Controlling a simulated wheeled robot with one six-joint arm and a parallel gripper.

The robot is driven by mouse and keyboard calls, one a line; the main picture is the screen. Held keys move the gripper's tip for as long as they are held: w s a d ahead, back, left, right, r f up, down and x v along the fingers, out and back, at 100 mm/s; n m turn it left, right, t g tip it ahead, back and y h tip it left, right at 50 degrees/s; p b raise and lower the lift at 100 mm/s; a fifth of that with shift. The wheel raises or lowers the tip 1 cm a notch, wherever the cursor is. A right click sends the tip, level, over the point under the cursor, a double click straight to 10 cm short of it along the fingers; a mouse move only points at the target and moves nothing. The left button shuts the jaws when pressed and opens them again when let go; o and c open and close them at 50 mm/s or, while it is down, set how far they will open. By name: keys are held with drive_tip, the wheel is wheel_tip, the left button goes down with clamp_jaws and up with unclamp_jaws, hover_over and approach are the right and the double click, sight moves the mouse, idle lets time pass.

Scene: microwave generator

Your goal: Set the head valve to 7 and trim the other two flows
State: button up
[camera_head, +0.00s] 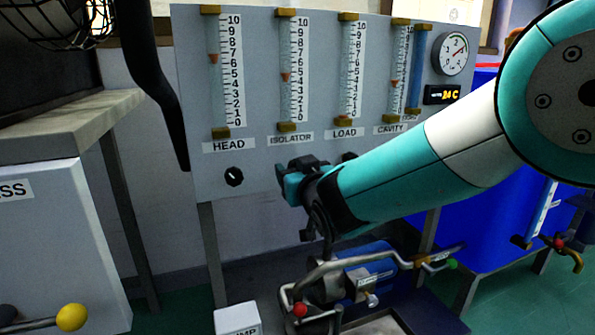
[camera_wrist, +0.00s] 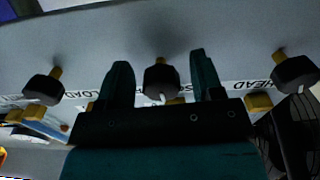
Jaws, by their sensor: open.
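Four flow tubes stand on the grey panel (camera_head: 264,185) in the head view. The HEAD tube (camera_head: 227,80) has its orange float a little above 6. The ISOLATOR tube (camera_head: 292,90) float is near 4, the LOAD tube (camera_head: 350,70) float is at the bottom, and the CAVITY tube (camera_head: 398,75) float is near 4. The black HEAD knob (camera_head: 234,176) is free. My gripper (camera_head: 293,180) is at the panel below ISOLATOR. In the wrist view my open gripper (camera_wrist: 160,65) has its fingers on either side of the ISOLATOR knob (camera_wrist: 161,80), with gaps; the HEAD knob (camera_wrist: 295,72) is right and the LOAD knob (camera_wrist: 43,87) left.
A round gauge (camera_head: 450,54) and a 24 C display (camera_head: 442,94) are at the panel's right. Pipes with a red knob (camera_head: 300,310) and a blue cylinder (camera_head: 370,262) lie below my arm. A bench (camera_head: 60,120) stands at left, a blue tank (camera_head: 500,235) at right.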

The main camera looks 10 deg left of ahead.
drive_tip(key=shift+s, duration=0.1)
drive_tip(key=b+v, duration=0.1)
drive_tip(key=v, duration=1.6)
drive_tip(key=shift+d+b, duration=0.2)
drive_tip(key=shift+b, duration=0.15)
